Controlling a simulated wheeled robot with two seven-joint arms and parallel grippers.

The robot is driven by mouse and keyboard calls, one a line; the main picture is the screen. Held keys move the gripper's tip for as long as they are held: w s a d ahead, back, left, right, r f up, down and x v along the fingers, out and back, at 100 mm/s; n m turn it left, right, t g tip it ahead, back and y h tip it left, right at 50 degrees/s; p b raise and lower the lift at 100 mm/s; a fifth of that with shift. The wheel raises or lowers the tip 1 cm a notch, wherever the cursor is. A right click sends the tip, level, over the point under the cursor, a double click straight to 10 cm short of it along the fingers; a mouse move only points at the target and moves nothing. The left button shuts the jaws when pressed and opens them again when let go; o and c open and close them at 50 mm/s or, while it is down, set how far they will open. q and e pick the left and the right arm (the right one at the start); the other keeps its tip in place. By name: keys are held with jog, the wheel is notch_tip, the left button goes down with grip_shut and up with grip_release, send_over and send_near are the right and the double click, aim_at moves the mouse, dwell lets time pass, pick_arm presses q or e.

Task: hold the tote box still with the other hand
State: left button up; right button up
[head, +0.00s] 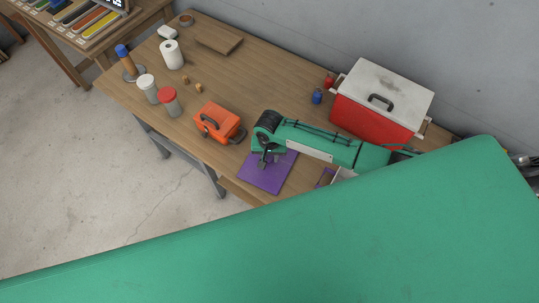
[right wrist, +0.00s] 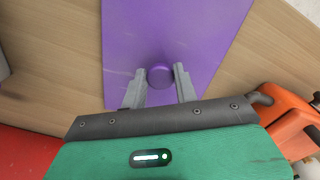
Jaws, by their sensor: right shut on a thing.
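My right gripper (head: 267,161) points down over a flat purple panel (head: 258,180) near the bench's front edge. In the right wrist view its two grey fingers stand either side of a round purple knob (right wrist: 160,75) on the purple panel (right wrist: 190,25), shut on it. I cannot tell whether the panel lies on the bench or is slightly raised. Right of it, a thing with a purple edge (head: 325,177) and a pale part shows, mostly hidden behind my green body; it may be the tote box, but I cannot tell. My left gripper is not in view.
An orange toolbox (head: 219,122) stands just left of the panel. A red cooler with a white lid (head: 385,92) stands at the back right, near a small blue item (head: 317,96). Two lidded jars (head: 168,101) and a paper roll (head: 172,54) stand left. The bench middle (head: 250,75) is clear.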

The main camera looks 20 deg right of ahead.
jog(key=o, duration=1)
jog(key=shift+o, duration=0.2)
notch_tip(320, 180, up, 14)
jog(key=b, duration=0.3)
jog(key=shift+f, duration=0.15)
grip_shut()
dwell(1.2)
